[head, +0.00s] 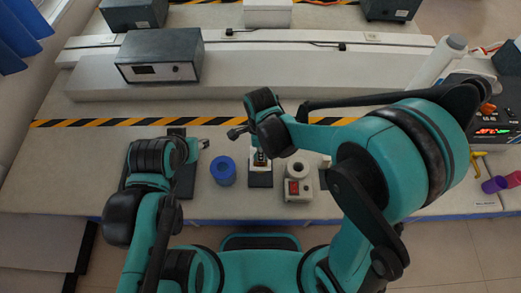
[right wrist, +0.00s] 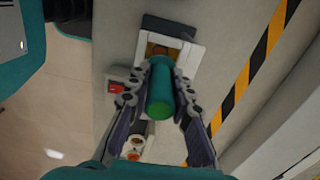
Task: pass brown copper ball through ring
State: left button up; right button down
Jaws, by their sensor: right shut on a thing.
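My right gripper (right wrist: 162,85) is shut on a teal-green cylindrical handle (right wrist: 160,95), which shows end-on in the right wrist view. A brown-orange patch (right wrist: 158,50), which looks like the copper ball or its holder, shows beyond the handle, over a white square piece on a dark base (right wrist: 166,28). I cannot tell a ring there, or whether the ball is inside one. In the head view the right gripper (head: 261,150) is above the dark base with white top (head: 260,180).
A blue round cup (head: 222,171) stands left of the dark base. A white device with a red switch (head: 298,187) stands right of it. A black stand (head: 186,180) is beside my left arm. A grey box (head: 160,56) sits on the shelf behind the striped tape.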

jog(key=shift+f+b, duration=1.6)
jog(key=shift+f, duration=0.15)
dwell(2.2)
jog(key=shift+r+p, duration=1)
jog(key=shift+r, duration=0.35)
dwell(1.7)
jog(key=shift+r+p, duration=2.45)
jog(key=shift+r, duration=0.95)
